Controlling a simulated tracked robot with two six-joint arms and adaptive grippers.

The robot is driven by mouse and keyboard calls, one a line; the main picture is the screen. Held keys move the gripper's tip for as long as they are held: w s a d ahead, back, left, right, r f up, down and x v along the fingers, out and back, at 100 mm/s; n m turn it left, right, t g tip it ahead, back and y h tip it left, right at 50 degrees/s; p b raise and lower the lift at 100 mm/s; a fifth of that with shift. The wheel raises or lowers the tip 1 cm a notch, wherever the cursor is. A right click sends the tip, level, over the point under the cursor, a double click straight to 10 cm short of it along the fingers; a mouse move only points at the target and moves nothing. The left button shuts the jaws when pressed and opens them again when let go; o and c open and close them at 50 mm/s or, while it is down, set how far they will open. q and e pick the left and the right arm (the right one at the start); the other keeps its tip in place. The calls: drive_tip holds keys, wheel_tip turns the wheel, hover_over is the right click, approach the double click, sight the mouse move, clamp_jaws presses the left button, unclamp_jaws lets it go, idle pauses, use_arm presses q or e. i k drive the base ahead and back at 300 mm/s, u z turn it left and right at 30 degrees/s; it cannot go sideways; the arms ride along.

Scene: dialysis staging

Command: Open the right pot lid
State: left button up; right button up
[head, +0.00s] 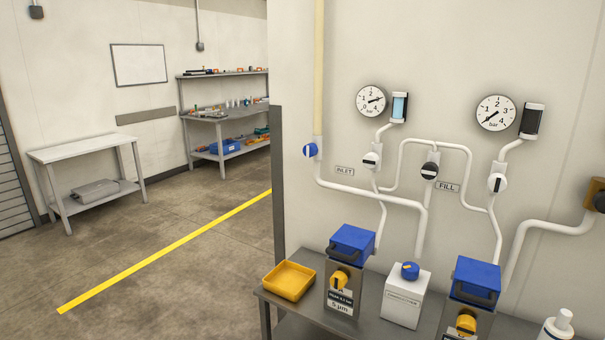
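The right pot (455,318) stands on the grey bench at the lower right, partly cut off by the bottom edge. Its blue lid (477,274) sits on top, with a dark handle along the front, and looks shut. A yellow knob (466,324) is on the pot's front. The left pot (341,291) has a similar blue lid (352,240), also on top, and a yellow knob (340,280). Neither of my grippers is in view.
A white canister (403,302) with a blue cap stands between the pots. A yellow tray (289,282) lies left, a white bottle (558,327) right. White pipes, valves and gauges (496,113) are on the wall behind. Open floor lies left, with a side table (84,149).

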sight(475, 282)
drive_tip(key=z, duration=1.1)
drive_tip(key=i, duration=0.15)
drive_tip(key=u, duration=2.8)
drive_tip(key=k, duration=1.1)
drive_tip(key=z, duration=2.15)
drive_tip(key=k, duration=0.1)
drive_tip(key=u, duration=0.5)
drive_tip(key=i, duration=0.6)
drive_tip(key=z, duration=0.05)
